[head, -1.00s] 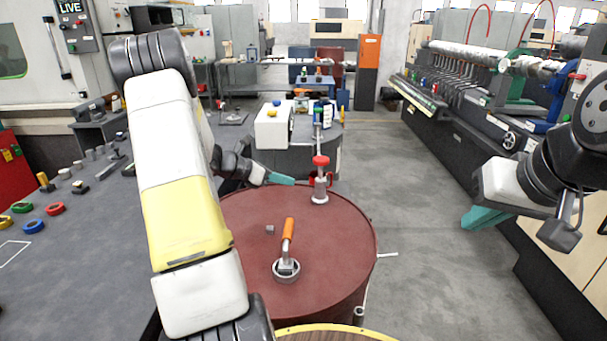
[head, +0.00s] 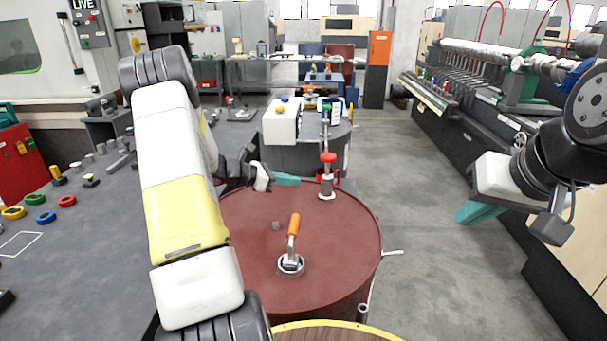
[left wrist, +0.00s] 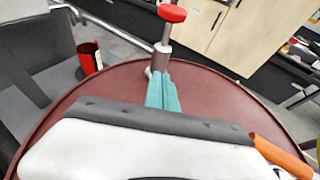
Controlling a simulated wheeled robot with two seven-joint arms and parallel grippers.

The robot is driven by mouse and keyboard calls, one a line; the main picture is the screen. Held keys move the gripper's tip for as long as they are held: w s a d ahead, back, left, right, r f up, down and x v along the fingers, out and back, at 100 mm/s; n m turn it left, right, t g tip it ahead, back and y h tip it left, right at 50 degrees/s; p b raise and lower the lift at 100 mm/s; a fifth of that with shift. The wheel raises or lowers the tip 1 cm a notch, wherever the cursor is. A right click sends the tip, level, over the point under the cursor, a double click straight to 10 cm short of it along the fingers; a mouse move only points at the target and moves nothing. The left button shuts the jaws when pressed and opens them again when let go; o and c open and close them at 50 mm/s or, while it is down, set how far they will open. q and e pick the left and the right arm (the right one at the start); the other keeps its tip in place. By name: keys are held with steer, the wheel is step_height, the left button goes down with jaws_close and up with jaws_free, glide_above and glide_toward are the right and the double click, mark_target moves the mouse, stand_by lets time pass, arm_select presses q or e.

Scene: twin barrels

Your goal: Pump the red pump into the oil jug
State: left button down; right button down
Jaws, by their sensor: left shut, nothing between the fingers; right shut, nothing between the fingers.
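The red pump (head: 327,178) stands upright on the far side of the dark red barrel top (head: 340,230), with a red knob on its rod. The pump's red knob (left wrist: 172,14) and grey body also show in the left wrist view. My left gripper (head: 287,180) is shut and empty, its teal fingers just left of the pump in the head view. In the left wrist view the fingers (left wrist: 162,92) point at the pump's base; I cannot tell whether they touch. My right gripper (head: 476,213) is shut and empty, above the floor at right. I cannot make out the oil jug for certain.
A red open container (left wrist: 90,58) stands beyond the barrel's edge in the left wrist view. An orange-handled lever (head: 293,240) rises from the barrel top. A second barrel (head: 305,160) behind carries a white box (head: 281,122) and bottles. The floor at right is clear.

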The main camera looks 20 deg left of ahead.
mark_target(326, 174)
arm_select(q)
steer(key=x, duration=0.6)
steer(key=r, duration=0.1)
steer(key=w+d+r, duration=0.1)
steer(key=shift+w+d+r, duration=0.2)
steer(key=shift+d+r, duration=0.1)
steer(key=shift+w+d+r, duration=0.15)
steer(key=shift+d+r, duration=0.05)
steer(key=shift+r, duration=0.15)
steer(key=shift+r, duration=1.75)
